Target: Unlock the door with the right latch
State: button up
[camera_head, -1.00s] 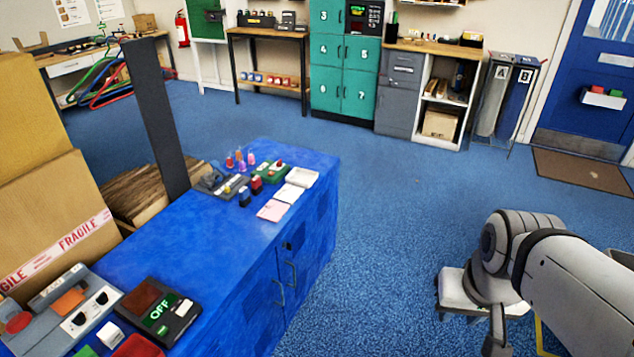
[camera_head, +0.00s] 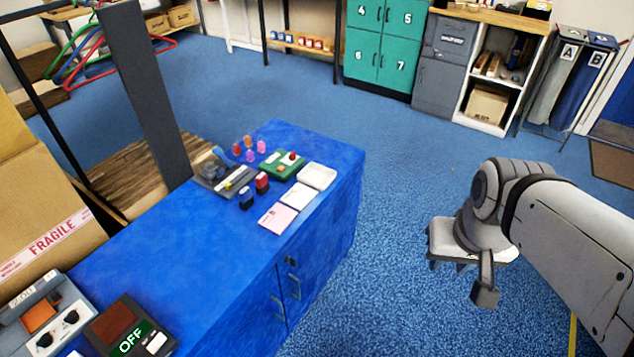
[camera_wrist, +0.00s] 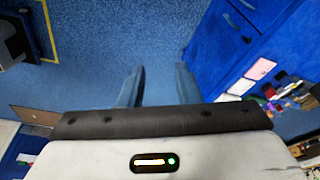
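The blue counter (camera_head: 160,235) has a front with two doors. A small dark latch fitting (camera_head: 291,262) sits near the top of the right door, above two vertical handles (camera_head: 294,285). Which way the latch is set is too small to tell. The counter (camera_wrist: 215,45) also shows in the wrist view, at the upper right, with its dark fittings small. My gripper (camera_wrist: 159,85) is open and empty in the wrist view, fingers apart over blue floor and clear of the counter. In the head view my arm is on the right, apart from the counter.
Stamps, a green box and papers (camera_head: 278,218) lie on the counter's far end. A grey post (camera_head: 145,95) and cartons (camera_head: 45,215) stand left. Carpet (camera_head: 400,160) between counter and arm is clear.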

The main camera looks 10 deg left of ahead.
aim_at(295, 263)
jog(key=w+a+f+m+g+y+b, duration=0.1)
jog(key=w+a+f+m+y+b, duration=0.3)
jog(key=a+f+b, duration=0.5)
jog(key=w+a+f+m+g+y+b, duration=0.2)
jog(key=a+f+m+y+b, duration=0.35)
jog(key=a+f, duration=0.55)
jog(key=w+a+f+m+t+y+b, duration=0.1)
jog(key=w+a+f+m+t+b, duration=0.1)
jog(key=f, duration=0.4)
jog(key=w+a+f+m+t+y+b, duration=0.1)
jog(key=w+a+f+m+t+b, duration=0.1)
jog(key=w+a+f+m+b, duration=0.3)
jog(key=w+a+f+m+t+y+b, duration=0.1)
jog(key=w+a+f+m+b, duration=0.3)
jog(key=w+f+m, duration=0.2)
jog(key=shift+w+f+t+b, duration=0.2)
jog(key=shift+w+f, duration=0.05)
jog(key=shift+f, duration=0.45)
jog(key=shift+w+f+t+b, duration=0.15)
jog(key=shift+w+f+t, duration=0.1)
jog(key=shift+f, duration=0.4)
